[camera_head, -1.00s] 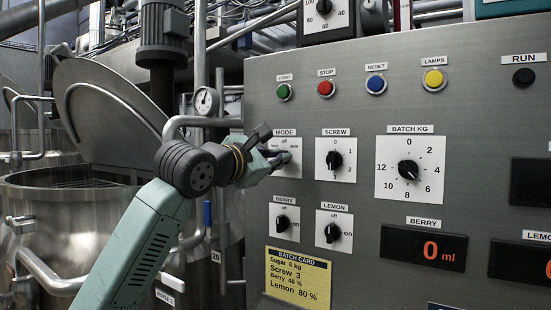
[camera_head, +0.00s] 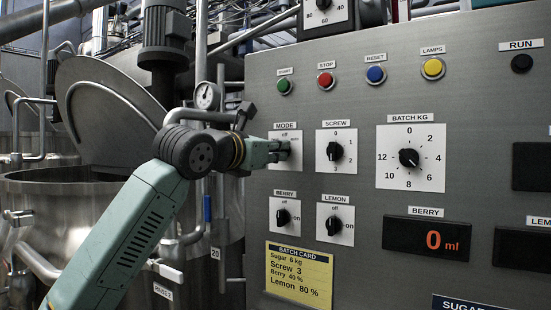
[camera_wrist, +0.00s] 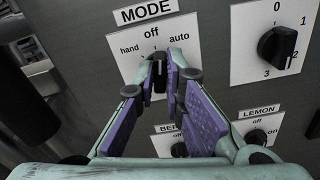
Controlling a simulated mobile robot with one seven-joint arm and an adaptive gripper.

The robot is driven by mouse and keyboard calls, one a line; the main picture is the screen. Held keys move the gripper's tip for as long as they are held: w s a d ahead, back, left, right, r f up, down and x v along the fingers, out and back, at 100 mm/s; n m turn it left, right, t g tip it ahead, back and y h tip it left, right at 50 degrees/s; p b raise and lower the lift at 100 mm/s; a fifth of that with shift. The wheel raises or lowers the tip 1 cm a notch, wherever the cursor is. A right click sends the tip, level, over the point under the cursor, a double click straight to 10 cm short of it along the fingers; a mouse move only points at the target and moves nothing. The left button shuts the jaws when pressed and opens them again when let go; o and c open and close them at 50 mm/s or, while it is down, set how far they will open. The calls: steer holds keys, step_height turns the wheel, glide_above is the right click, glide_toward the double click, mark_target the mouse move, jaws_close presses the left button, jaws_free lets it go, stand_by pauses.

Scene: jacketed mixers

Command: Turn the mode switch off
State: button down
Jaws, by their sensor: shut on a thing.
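The mode switch is a black knob (camera_wrist: 159,75) on a white plate (camera_wrist: 185,38) marked hand, off and auto, at the left of the grey panel. In the head view its plate (camera_head: 294,138) shows behind my fingers, and the knob is hidden. My gripper (camera_wrist: 162,84) has its purple-padded fingers on both sides of the knob, shut on it. In the head view my gripper (camera_head: 282,150) reaches the plate from the left. The knob stands about upright in the wrist view and seems to point toward off; its lower part is partly covered by the fingers.
The screw knob (camera_head: 335,151) is just right of the mode plate. The berry switch (camera_head: 284,217) and lemon switch (camera_head: 334,226) sit below. Push buttons, such as the green one (camera_head: 285,87), line the top. A steel mixer (camera_head: 50,215) with a raised lid stands left.

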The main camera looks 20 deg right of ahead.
steer(key=shift+n+b, duration=0.6)
steer(key=shift+n, duration=0.6)
steer(key=c, duration=1.7)
jaws_free()
steer(key=shift+a, duration=0.1)
steer(key=v, duration=1.2)
